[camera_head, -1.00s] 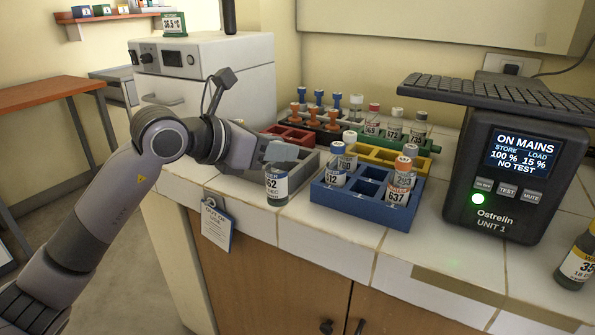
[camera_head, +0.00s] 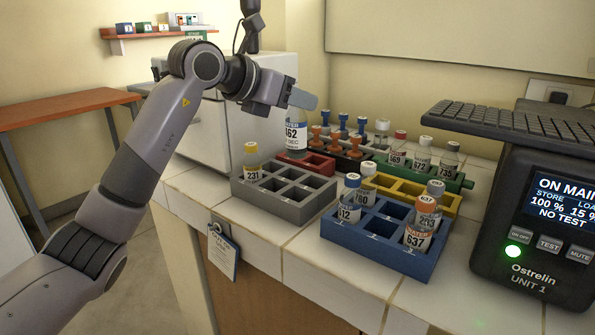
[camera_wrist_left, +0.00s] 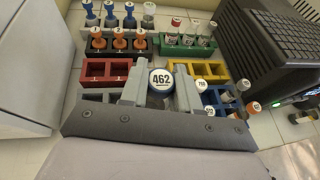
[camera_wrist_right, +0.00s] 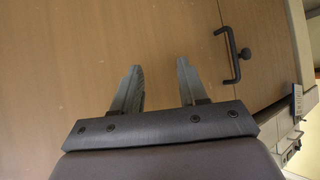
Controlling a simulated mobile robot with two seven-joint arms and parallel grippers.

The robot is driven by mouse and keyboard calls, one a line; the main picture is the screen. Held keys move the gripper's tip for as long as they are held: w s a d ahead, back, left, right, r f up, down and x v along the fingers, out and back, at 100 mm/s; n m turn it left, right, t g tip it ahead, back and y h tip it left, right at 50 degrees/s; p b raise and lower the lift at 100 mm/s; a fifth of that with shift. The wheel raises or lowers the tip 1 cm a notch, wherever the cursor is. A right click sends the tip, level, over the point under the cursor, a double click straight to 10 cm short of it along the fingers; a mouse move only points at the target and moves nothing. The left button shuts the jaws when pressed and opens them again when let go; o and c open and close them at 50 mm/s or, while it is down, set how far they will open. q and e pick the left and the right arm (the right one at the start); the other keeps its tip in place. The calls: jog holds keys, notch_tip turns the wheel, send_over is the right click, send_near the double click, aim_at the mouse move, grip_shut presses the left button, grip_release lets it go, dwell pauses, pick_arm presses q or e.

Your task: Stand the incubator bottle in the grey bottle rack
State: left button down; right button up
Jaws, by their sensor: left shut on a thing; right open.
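My left gripper (camera_head: 298,100) is shut on a bottle numbered 462 (camera_head: 296,137), whose blue-rimmed cap (camera_wrist_left: 161,80) faces the left wrist camera. The bottle hangs upright, raised above the racks. In the head view it overlaps the far side of the grey bottle rack (camera_head: 288,220) and the red rack. The grey rack has several square compartments. A yellow-capped bottle numbered 231 (camera_head: 252,163) stands in its far left one; the other compartments in view look empty. My right gripper (camera_wrist_right: 159,66) is open and empty in front of a wooden cabinet door.
A blue rack (camera_head: 385,252) with several bottles stands right of the grey one. Behind are a red rack (camera_head: 318,163), a yellow rack (camera_head: 445,207) and a green rack (camera_head: 455,182) with bottles. A power unit (camera_head: 535,225) stands at the right.

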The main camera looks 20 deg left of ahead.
pick_arm(q)
notch_tip(320, 180, down, 12)
jog(key=shift+b, duration=0.7)
jog(key=shift+f, duration=0.1)
jog(key=c, duration=0.8)
grip_release()
jog(key=v, duration=1.2)
